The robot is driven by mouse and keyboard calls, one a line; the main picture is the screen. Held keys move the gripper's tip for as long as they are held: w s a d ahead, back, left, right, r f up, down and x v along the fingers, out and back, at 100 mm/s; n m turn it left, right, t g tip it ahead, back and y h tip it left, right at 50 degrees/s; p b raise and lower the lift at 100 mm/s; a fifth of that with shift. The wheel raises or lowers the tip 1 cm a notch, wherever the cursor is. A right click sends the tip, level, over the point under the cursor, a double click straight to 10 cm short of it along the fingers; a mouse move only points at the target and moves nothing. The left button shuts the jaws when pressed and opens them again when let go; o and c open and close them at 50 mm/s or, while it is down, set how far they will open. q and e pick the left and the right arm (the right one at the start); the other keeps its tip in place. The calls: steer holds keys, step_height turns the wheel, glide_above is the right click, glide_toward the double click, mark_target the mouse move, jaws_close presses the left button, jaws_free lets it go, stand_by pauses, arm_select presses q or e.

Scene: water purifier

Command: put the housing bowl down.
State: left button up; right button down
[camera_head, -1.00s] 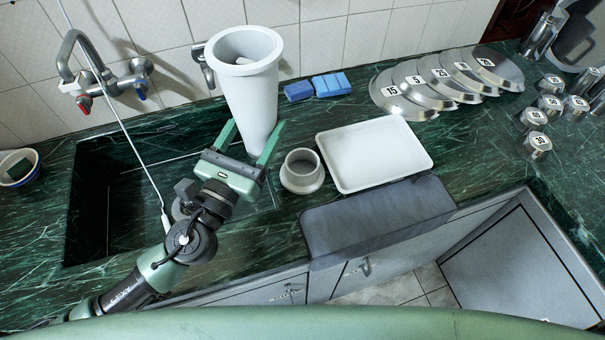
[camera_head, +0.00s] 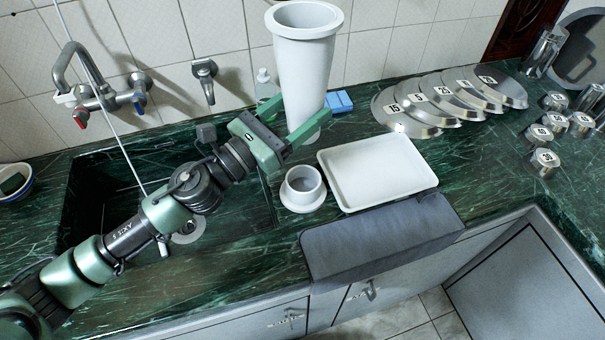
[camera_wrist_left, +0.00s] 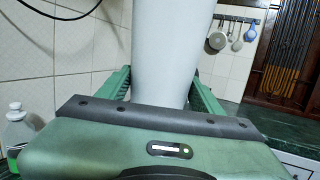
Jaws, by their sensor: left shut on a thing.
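The housing bowl (camera_head: 303,75) is a tall, white, tapered vessel with a wide rim, standing upright in the head view, behind the white tray. My left gripper (camera_head: 302,108) is shut around its lower part, one finger on each side. The bowl's narrow bottom end is just above or on the green counter; I cannot tell whether it touches. In the left wrist view the bowl (camera_wrist_left: 172,50) fills the space between the two green fingers, with its rim and bottom out of frame. My right gripper is not in view.
A white tray (camera_head: 375,185) and a pale round collared part (camera_head: 302,190) lie in front of the bowl. Blue sponges (camera_head: 340,102) and a bottle (camera_head: 265,88) are behind. Numbered steel lids (camera_head: 408,112) lie right. The sink (camera_head: 110,215) opens left; a grey cloth (camera_head: 380,238) hangs at the front edge.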

arm_select(q)
step_height(320, 180, down, 16)
steer(key=b, duration=0.3)
steer(key=shift+r+b, duration=0.2)
steer(key=shift+b, duration=0.15)
steer(key=shift+f+b, duration=0.45)
steer(key=shift+b, duration=0.05)
steer(key=shift+f, duration=0.15)
steer(key=o, duration=1.9)
steer(key=shift+f, duration=0.1)
